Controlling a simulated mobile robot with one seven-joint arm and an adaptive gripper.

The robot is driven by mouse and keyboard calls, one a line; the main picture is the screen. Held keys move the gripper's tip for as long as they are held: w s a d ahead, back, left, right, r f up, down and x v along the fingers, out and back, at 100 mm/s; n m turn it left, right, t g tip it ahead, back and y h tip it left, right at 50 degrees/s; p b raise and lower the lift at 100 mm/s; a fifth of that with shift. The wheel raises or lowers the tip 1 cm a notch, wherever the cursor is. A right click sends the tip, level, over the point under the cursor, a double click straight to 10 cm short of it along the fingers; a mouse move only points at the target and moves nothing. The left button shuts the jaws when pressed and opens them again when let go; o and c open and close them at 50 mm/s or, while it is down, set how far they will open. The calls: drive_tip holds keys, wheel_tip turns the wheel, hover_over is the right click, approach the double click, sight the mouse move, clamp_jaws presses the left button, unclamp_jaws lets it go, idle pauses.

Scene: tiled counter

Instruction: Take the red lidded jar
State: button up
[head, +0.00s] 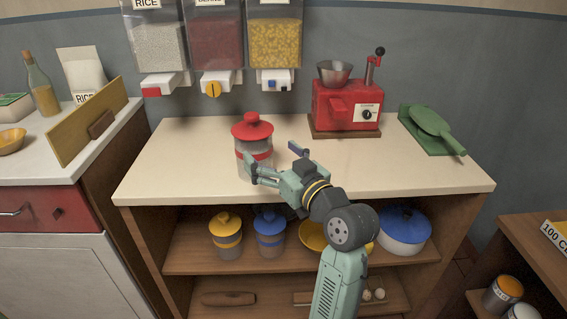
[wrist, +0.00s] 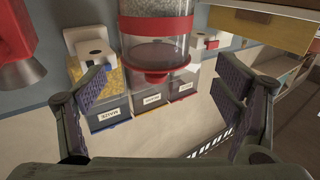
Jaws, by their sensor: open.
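The red lidded jar (head: 252,128) stands upright on the pale counter top (head: 180,160), left of the middle. It has a clear body, a red band and a red knobbed lid. My gripper (head: 273,164) is open and empty just to the jar's right and front, one finger overlapping the jar's lower body in the head view. In the wrist view the jar (wrist: 156,24) appears upside down at the top centre, between the lines of the spread fingers (wrist: 163,95) and beyond them. I cannot tell whether any finger touches it.
Wall dispensers (head: 216,45) hang above the counter's back. A red machine (head: 345,103) and a green board (head: 430,130) stand to the right. Yellow (head: 226,236) and blue (head: 270,233) lidded jars and a blue-lidded pot (head: 404,232) sit on the shelf below. The counter's left part is clear.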

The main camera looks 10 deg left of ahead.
sight(265, 147)
drive_tip(key=shift+o, duration=0.6)
drive_tip(key=shift+w+d+f, duration=0.15)
drive_tip(key=shift+d+f, duration=0.3)
drive_tip(key=shift+d, duration=0.1)
drive_tip(key=shift+o, duration=0.3)
drive_tip(key=p+x, duration=0.1)
drive_tip(key=x, duration=0.4)
drive_tip(key=shift+w+a+f, duration=0.1)
drive_tip(key=p+x, duration=0.2)
drive_tip(key=x, duration=0.2)
drive_tip(key=shift+a, duration=0.25)
drive_tip(key=shift+w+a+f, duration=0.1)
drive_tip(key=shift+w+a, duration=0.2)
drive_tip(key=shift+a, duration=0.05)
drive_tip(key=shift+c, duration=0.5)
drive_tip(key=c, duration=1.8)
drive_tip(key=shift+c, duration=0.4)
